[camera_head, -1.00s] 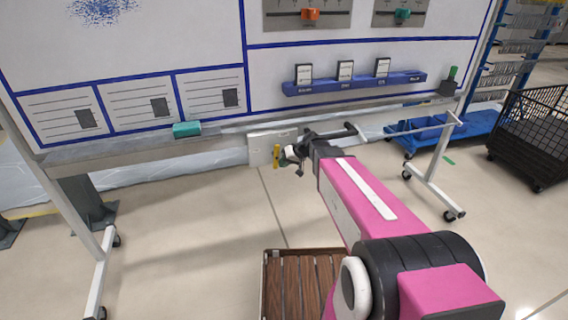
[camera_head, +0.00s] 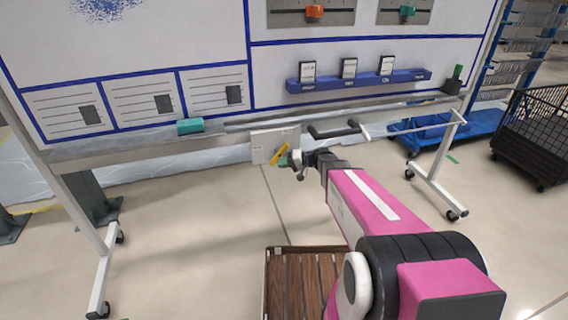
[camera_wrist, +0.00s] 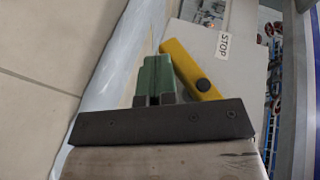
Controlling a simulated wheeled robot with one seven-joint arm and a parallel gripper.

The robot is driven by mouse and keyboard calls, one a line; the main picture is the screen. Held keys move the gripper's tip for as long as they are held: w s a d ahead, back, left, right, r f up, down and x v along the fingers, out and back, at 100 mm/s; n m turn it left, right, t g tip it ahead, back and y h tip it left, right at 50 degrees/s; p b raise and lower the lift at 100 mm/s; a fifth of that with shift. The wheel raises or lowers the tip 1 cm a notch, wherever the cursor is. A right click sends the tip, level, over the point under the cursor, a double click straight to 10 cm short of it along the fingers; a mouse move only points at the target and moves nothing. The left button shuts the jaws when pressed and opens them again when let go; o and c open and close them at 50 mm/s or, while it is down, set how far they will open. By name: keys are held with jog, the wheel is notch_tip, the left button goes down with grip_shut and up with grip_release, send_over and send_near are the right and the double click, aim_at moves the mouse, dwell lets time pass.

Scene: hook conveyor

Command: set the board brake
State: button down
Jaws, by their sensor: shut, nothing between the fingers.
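The board brake is a yellow lever (camera_head: 280,154) on a pale plate (camera_head: 262,143) below the board's lower rail. In the head view the lever is slanted, its top leaning right. In the wrist view the yellow lever (camera_wrist: 186,66) runs slantwise from a dark round pivot, and the plate (camera_wrist: 245,60) bears a STOP label (camera_wrist: 223,46). My gripper (camera_head: 284,160) is at the lever, its green fingers closed together. In the wrist view the fingers (camera_wrist: 154,76) lie right beside the lever, not around it; I cannot tell if they touch it.
The wheeled whiteboard (camera_head: 160,45) stands in front of me, with a teal eraser-like block (camera_head: 190,126) on its ledge. A dark handle bar (camera_head: 334,131) juts out just right of the plate. A slatted wooden pallet (camera_head: 290,285) is below. Open floor lies left.

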aim_at(275, 163)
jog(key=shift+s+a+r+m+t+y, duration=0.15)
jog(key=shift+a+m+t+y, duration=0.4)
jog(key=shift+y, duration=0.9)
jog(key=shift+s+a+r+m+t+y, duration=0.2)
jog(key=shift+a+m+y, duration=0.3)
jog(key=shift+m+y, duration=0.7)
jog(key=shift+s+a+f+m+t+y, duration=0.1)
jog(key=shift+a+m+t+y, duration=0.4)
jog(key=shift+y, duration=1.25)
jog(key=shift+r, duration=0.1)
